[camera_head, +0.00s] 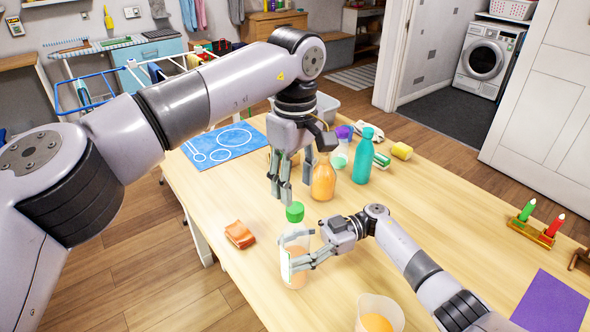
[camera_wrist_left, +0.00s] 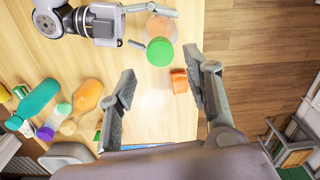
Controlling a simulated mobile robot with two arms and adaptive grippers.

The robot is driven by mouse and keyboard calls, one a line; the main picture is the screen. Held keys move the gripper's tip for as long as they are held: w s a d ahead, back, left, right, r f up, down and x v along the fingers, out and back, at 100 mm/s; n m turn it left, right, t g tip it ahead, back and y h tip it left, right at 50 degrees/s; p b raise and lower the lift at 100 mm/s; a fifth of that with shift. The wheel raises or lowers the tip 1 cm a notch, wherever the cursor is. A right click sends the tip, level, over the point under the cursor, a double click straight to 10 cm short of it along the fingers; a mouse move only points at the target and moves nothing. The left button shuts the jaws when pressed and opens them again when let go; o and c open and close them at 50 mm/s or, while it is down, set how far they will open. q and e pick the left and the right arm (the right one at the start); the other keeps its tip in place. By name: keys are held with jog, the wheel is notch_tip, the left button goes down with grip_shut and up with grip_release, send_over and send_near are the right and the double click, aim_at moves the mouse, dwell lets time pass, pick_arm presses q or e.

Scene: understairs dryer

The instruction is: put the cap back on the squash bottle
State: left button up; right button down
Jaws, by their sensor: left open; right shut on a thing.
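The squash bottle (camera_head: 292,275) stands on the table, clear with orange contents; it also shows in the left wrist view (camera_wrist_left: 168,27). The green cap (camera_head: 295,212) sits at the bottle's top, and it shows in the left wrist view (camera_wrist_left: 160,52). I cannot tell whether it is screwed down. My right gripper (camera_head: 297,250) is shut around the bottle's side, below the cap. My left gripper (camera_head: 288,196) is open and empty, pointing down just above and slightly left of the cap. Its two fingers (camera_wrist_left: 170,82) are apart in the left wrist view, with the cap beyond them.
An orange cloth or sponge (camera_head: 239,235) lies left of the bottle. An orange bottle (camera_head: 324,180), teal bottle (camera_head: 362,160) and yellow item (camera_head: 401,151) stand behind. A cup (camera_head: 380,314) is at the front. A blue mat (camera_head: 222,145) lies at back left; a purple sheet (camera_head: 553,302) lies right.

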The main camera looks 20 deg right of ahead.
pick_arm(q)
jog(key=n, duration=0.4)
jog(key=shift+r, duration=0.15)
jog(key=n, duration=0.5)
jog(key=shift+r+n, duration=0.15)
jog(key=shift+n, duration=0.15)
jog(key=n, duration=0.3)
jog(key=shift+r+n, duration=0.1)
jog(key=shift+n, duration=0.3)
jog(key=n, duration=0.3)
jog(key=shift+r+n, duration=0.15)
jog(key=shift+n, duration=0.15)
jog(key=n, duration=0.3)
jog(key=shift+r+n, duration=0.1)
jog(key=shift+n, duration=0.2)
jog(key=n, duration=0.5)
jog(key=shift+r+n, duration=0.15)
jog(key=shift+n, duration=0.15)
jog(key=n, duration=0.3)
jog(key=shift+r+n, duration=0.1)
jog(key=shift+n, duration=0.2)
jog(key=n, duration=0.4)
jog(key=shift+r+n, duration=0.1)
jog(key=shift+n, duration=0.3)
